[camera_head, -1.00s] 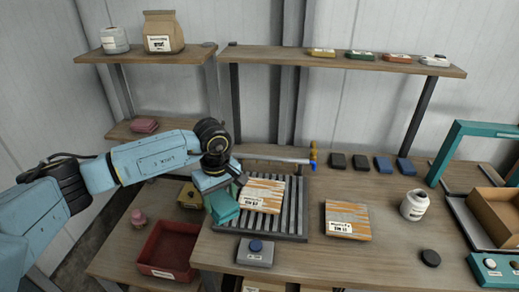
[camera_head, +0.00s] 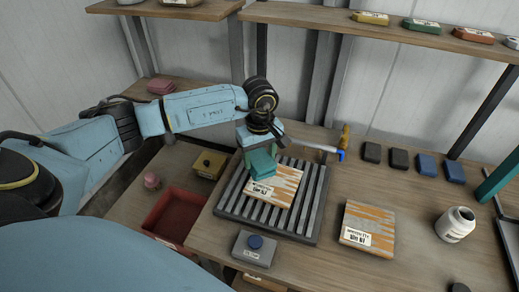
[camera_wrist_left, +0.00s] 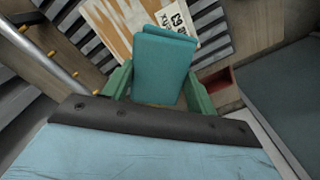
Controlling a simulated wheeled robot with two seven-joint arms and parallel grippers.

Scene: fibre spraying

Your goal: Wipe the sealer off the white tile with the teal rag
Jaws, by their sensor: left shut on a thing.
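My left gripper (camera_head: 260,152) is shut on the teal rag (camera_head: 263,165), a folded pad. The rag is over the far-left part of a white tile with orange-brown streaks (camera_head: 284,186); I cannot tell whether it touches. This tile has a printed label and lies on a slatted grey rack (camera_head: 311,225). In the left wrist view the rag (camera_wrist_left: 161,55) sits between the green fingers and hides part of the streaked tile (camera_wrist_left: 112,22). A second streaked tile (camera_head: 370,219) with a label lies on the bench to the right. My right gripper is not in view.
A spray wand (camera_head: 318,146) lies behind the rack. A grey box with a blue button (camera_head: 254,249) stands in front. A red bin (camera_head: 175,216) is at left, a white jar (camera_head: 456,224) at right. Dark and blue blocks (camera_head: 426,163) line the back.

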